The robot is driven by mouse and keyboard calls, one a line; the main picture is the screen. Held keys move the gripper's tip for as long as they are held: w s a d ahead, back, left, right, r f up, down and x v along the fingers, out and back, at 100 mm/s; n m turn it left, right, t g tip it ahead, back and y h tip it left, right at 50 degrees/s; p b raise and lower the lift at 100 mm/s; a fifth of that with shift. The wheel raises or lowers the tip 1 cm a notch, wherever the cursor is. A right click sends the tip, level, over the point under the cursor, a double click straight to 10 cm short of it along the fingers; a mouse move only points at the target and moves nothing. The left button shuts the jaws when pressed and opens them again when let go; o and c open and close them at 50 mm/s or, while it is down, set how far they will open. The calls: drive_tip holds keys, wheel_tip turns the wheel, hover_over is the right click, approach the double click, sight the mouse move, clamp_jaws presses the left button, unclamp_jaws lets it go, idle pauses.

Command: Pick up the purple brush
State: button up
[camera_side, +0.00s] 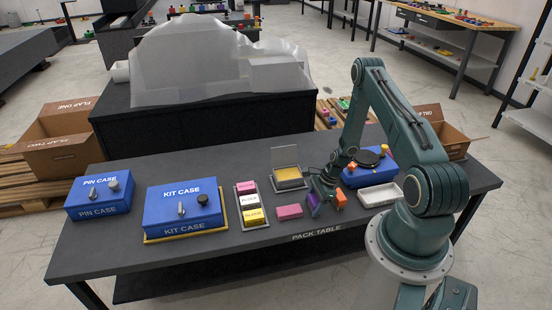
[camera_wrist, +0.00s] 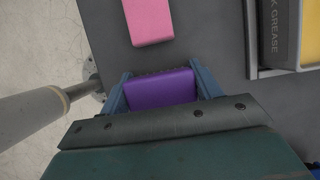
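The purple brush (camera_side: 314,205) is at the front part of the pack table, right of a pink block (camera_side: 289,212). In the wrist view the purple brush (camera_wrist: 160,89) fills the space between the two blue-grey fingers of my gripper (camera_wrist: 160,85), with no gap visible on either side. A dark bristly strip shows along its far edge. In the side view my gripper (camera_side: 325,188) is low over the table at the brush. I cannot tell whether the brush's underside touches the table.
An orange block (camera_side: 340,199) is close on the right of my gripper. A white tray (camera_side: 380,195) and a blue case (camera_side: 370,168) lie further right. An open box with yellow contents (camera_side: 290,174) is behind, and a tray of labelled blocks (camera_side: 237,204) and the kit case (camera_side: 182,207) are left.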

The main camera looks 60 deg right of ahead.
sight(314, 199)
drive_tip(key=shift+r, duration=0.15)
wheel_tip(314, 199, up, 20)
idle(1.2)
drive_tip(key=shift+f, duration=0.2)
drive_tip(key=o, duration=0.4)
drive_tip(key=shift+c, duration=1.4)
